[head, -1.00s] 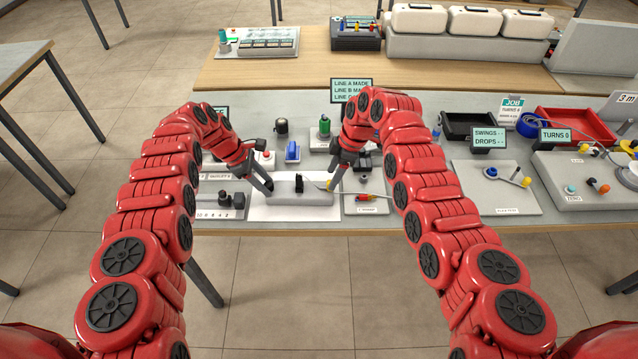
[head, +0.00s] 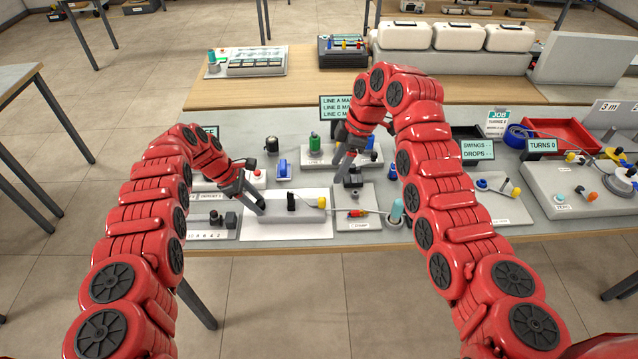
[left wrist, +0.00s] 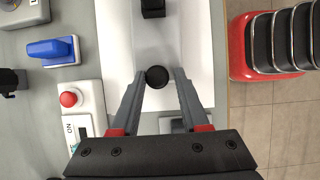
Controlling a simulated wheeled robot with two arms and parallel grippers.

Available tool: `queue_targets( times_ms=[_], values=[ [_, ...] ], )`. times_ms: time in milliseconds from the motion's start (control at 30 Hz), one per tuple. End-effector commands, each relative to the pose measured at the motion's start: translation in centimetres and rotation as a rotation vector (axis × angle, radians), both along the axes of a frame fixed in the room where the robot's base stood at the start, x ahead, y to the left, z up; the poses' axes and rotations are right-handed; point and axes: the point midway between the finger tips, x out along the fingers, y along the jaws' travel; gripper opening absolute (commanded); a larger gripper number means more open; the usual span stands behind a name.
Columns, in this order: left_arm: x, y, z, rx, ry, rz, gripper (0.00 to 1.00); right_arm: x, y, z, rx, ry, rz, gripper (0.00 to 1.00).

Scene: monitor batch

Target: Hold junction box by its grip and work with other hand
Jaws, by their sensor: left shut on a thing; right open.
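The junction box appears to be the long grey block (head: 310,214) on a white sheet, with a black upright piece (head: 291,201) on it; it also shows in the left wrist view (left wrist: 172,45). My left gripper (head: 254,205) is at the block's left end. In the left wrist view its fingers (left wrist: 157,88) are shut on a black round grip (left wrist: 157,77). A yellow piece (head: 322,201) sits at the block's right end, with a thin rod running right from it. My right gripper (head: 342,168) is open and empty, above and behind that end.
A small panel with a red-yellow piece (head: 356,213) lies right of the block; a teal-topped post (head: 397,209) stands beyond it. A blue part (head: 282,169) and a red button (head: 256,173) are behind. A red tray (head: 560,134) is at the back right.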

Motion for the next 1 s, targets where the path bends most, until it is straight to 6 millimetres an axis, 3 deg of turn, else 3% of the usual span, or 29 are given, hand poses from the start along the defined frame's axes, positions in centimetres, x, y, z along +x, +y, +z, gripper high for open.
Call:
queue_targets(
  times_ms=[33,100,133,300,500,667,1000],
  values=[
    [-1.2,0.1,-1.9,0.009,0.033,-0.007,0.0,0.0,0.0,-0.4,0.0,0.0,0.0,0.62],
    [-1.2,0.1,-1.9,0.009,0.033,-0.007,0.0,0.0,0.0,-0.4,0.0,0.0,0.0,0.62],
    [-1.2,0.1,-1.9,0.009,0.033,-0.007,0.48,0.0,0.0,-0.4,0.0,0.0,0.0,0.62],
    [-1.2,0.1,-1.9,0.008,0.034,-0.008,0.79,0.0,0.0,-0.4,0.0,0.0,0.0,0.62],
    [-1.3,0.4,-1.1,0.007,0.037,-0.007,0.8,0.0,0.0,-0.4,0.0,0.0,0.0,0.62],
    [-1.1,1.3,0.9,0.009,0.026,-0.002,0.8,0.0,0.0,-0.3,0.0,0.0,0.0,0.62],
    [-1.0,4.0,8.4,0.004,-0.002,0.0,0.8,0.0,0.0,-0.1,0.0,0.0,0.0,0.62]
  ],
)
